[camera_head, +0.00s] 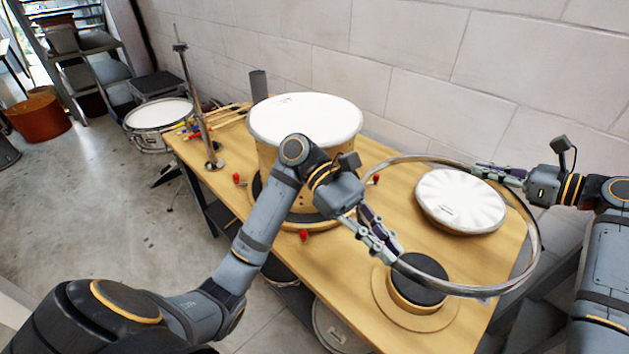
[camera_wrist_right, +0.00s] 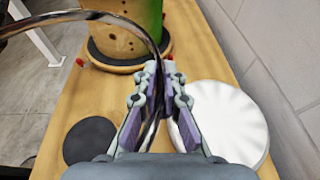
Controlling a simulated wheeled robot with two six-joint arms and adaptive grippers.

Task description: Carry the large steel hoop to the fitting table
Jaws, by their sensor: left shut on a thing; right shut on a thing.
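The large steel hoop (camera_head: 470,290) is a thin shiny ring, held roughly level above the right part of the wooden table (camera_head: 345,290). My left gripper (camera_head: 388,248) is shut on the hoop's near left side. My right gripper (camera_head: 482,168) is shut on its far right side. In the right wrist view the hoop (camera_wrist_right: 112,17) runs between the fingers of my right gripper (camera_wrist_right: 159,75) and curves off to the upper left. The left gripper and arm hide part of the hoop's left side.
A large drum with a white head (camera_head: 306,118) stands on a dark base with red knobs on the table. A white round drumhead (camera_head: 460,200) and a dark disc (camera_head: 420,280) lie beneath the hoop. A metal stand (camera_head: 200,120) and a snare drum (camera_head: 160,113) are at left. A block wall (camera_head: 430,45) is behind.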

